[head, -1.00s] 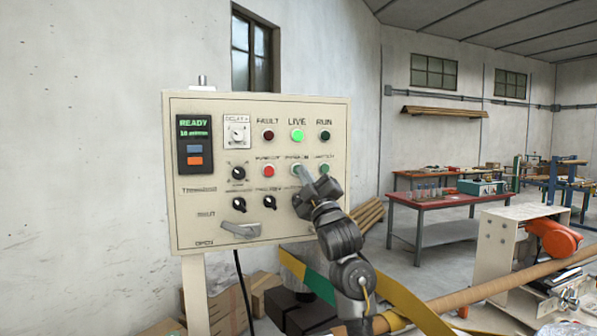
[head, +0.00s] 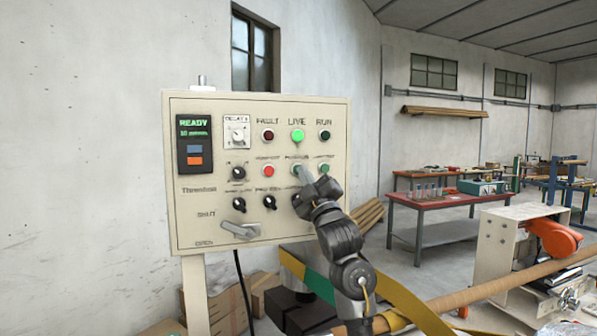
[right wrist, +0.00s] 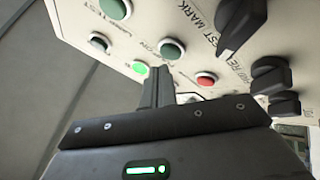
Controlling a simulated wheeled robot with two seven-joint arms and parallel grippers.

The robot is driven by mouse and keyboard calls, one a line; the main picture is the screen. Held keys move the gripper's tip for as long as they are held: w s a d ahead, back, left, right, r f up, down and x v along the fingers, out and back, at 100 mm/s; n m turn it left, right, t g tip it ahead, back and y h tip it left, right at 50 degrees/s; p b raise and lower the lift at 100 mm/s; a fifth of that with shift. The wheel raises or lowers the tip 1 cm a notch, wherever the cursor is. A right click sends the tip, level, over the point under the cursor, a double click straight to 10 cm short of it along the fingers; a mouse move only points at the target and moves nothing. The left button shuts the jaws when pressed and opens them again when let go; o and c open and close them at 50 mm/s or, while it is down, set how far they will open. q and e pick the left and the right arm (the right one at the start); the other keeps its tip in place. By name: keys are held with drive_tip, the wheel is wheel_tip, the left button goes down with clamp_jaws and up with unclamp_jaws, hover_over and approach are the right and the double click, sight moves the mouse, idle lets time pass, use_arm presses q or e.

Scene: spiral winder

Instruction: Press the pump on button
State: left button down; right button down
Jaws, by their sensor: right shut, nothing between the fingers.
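The cream control panel (head: 186,225) stands in the middle of the head view. In the right wrist view the pump on button (right wrist: 172,49) shows green, just beyond the fingertips of the gripper (right wrist: 157,72). The fingers are shut, empty, and point at the panel close to this button. I cannot tell whether they touch it. My left gripper is not in view.
The red button (head: 268,170) and another green button (head: 324,169) flank the pump on button closely. Black knobs (head: 269,202) sit below. The LIVE lamp (head: 297,135) glows green and the display (head: 194,124) reads READY. A long brown tube (head: 500,279) lies at right.

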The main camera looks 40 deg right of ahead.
drive_tip(key=shift+w, duration=0.15)
drive_tip(key=shift+w+d, duration=0.15)
drive_tip(key=shift+w, duration=0.1)
drive_tip(key=shift+w+d, duration=0.1)
drive_tip(key=shift+w, duration=0.25)
idle(1.0)
idle(0.3)
drive_tip(key=shift+s+a, duration=0.25)
drive_tip(key=shift+s, duration=0.5)
drive_tip(key=shift+s+a, duration=0.3)
drive_tip(key=shift+s, duration=0.5)
drive_tip(key=shift+s+a, duration=0.25)
drive_tip(key=shift+s, duration=0.5)
drive_tip(key=shift+s+a, duration=0.3)
drive_tip(key=shift+s, duration=0.5)
drive_tip(key=shift+p, duration=0.35)
